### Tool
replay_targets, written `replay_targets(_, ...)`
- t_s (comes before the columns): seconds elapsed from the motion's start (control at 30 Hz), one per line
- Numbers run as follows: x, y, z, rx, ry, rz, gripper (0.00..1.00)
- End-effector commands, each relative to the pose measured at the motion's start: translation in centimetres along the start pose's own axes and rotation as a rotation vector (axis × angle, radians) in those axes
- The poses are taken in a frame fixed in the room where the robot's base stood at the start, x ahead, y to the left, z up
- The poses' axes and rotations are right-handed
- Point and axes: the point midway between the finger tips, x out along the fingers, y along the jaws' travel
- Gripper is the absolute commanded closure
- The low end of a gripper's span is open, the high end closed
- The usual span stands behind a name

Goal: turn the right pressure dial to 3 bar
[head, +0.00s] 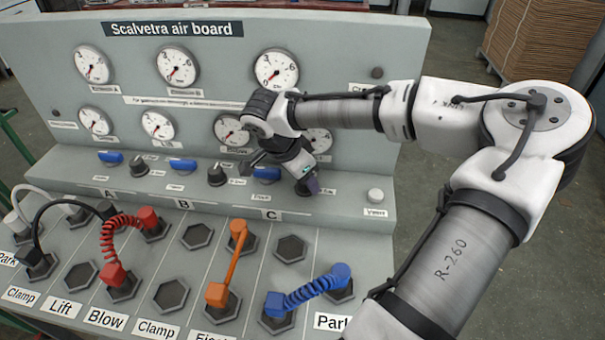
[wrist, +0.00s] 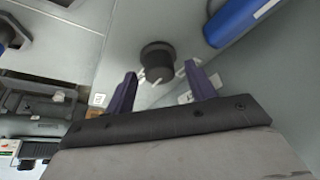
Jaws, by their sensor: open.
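The right pressure dial is a round black knob (wrist: 157,62) on the grey board, seen in the wrist view with short white marks beside it. My gripper (wrist: 160,76) is open, with one purple finger on each side of the knob's near edge. I cannot tell whether either finger touches it. In the head view my gripper (head: 308,183) is at the sloped control strip, right of the rightmost blue lever (head: 267,174), and mostly hides this dial. The upper right gauge (head: 276,69) shows in the head view; the lower right gauge (head: 321,141) is partly hidden by my arm. Its reading is unclear.
Another black dial (head: 217,173) and a blue lever (head: 183,165) stand left of my gripper. A white button (head: 375,195) is to its right. Red (head: 109,240), orange (head: 235,258) and blue (head: 313,287) hoses join hexagonal sockets on the lower panel.

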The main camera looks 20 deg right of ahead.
Motion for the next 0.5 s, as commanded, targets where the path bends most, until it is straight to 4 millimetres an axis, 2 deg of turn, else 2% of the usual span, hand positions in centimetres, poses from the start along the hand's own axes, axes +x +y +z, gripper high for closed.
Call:
replay_targets(0.2, 0.03, -0.03, 0.01, 0.000, 0.000, -0.001, 0.45)
replay_targets(0.5, 0.01, -0.02, 0.01, 0.000, 0.000, -0.001, 0.83)
